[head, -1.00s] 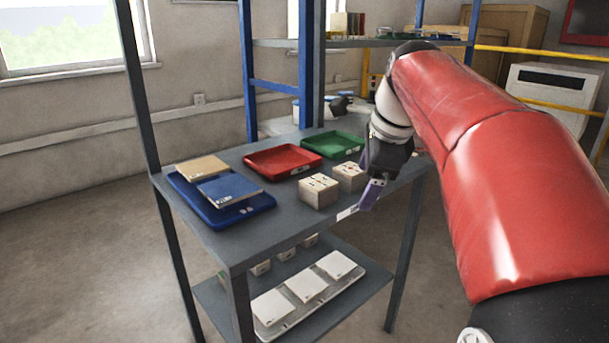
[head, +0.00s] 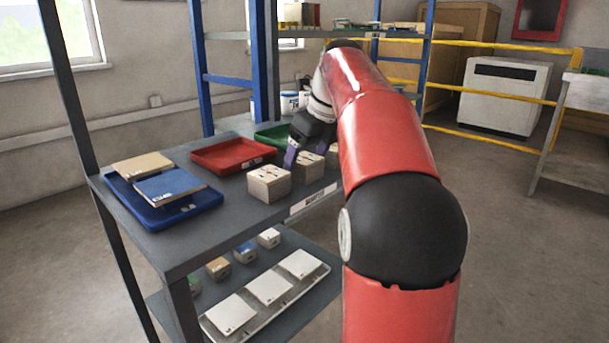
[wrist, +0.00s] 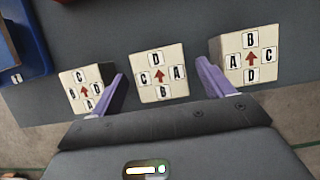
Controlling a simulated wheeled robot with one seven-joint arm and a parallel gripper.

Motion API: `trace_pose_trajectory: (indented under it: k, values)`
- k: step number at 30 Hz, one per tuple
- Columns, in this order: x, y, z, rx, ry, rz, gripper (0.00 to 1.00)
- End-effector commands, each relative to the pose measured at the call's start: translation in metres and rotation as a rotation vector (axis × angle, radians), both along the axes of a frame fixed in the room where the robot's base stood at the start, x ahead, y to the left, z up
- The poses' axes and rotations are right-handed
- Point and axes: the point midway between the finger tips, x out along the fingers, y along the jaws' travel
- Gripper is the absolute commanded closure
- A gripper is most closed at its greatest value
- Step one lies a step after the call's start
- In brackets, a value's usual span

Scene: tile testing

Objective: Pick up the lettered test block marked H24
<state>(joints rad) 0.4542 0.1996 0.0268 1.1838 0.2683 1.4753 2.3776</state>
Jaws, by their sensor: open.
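Three cream lettered blocks stand in a row on the upper shelf: a left block (head: 269,184), a middle block (head: 308,168) and a right block (head: 333,156) partly hidden by my arm. In the wrist view the left (wrist: 84,90), middle (wrist: 163,88) and right (wrist: 250,58) blocks show letters A to D around red arrows. No H24 mark is readable. My gripper (head: 291,152) is open, its purple fingers (wrist: 160,78) pointing down at the row. In the wrist view the middle block appears between the fingers; contact cannot be told.
A blue tray (head: 205,198) with a tan and a blue plate, a red tray (head: 232,155) and a green tray (head: 272,137) share the upper shelf (head: 205,233). Below are several small blocks (head: 244,252) and a tray (head: 232,333) of white tiles. A shelf post stands at left.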

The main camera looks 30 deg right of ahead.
Motion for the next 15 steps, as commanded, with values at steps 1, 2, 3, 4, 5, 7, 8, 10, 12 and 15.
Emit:
trace_pose_trajectory:
  k: [1,2,3,4,5,7,8,10,12,15]
  values:
    - [0.0032,0.0012,-0.0107,0.001,0.001,0.0,0.2]
    - [0.0042,0.0016,-0.0135,0.001,0.001,0.0,0.2]
    - [0.0055,0.0019,-0.016,0.0,0.001,0.0,0.2]
    - [0.0061,0.002,-0.0168,-0.001,0.0,0.0,0.2]
    - [0.0065,0.0021,-0.0171,-0.001,0.0,0.0,0.2]
    - [0.0067,0.0021,-0.0162,-0.002,-0.001,-0.001,0.2]
    - [0.0067,0.0021,-0.0161,-0.002,-0.001,-0.001,0.2]
    - [0.0066,0.0021,-0.016,-0.001,0.0,0.0,0.2]
    - [0.0066,0.0021,-0.016,-0.001,0.0,0.0,0.29]
    - [0.0066,0.0021,-0.0159,-0.001,0.0,0.0,0.42]
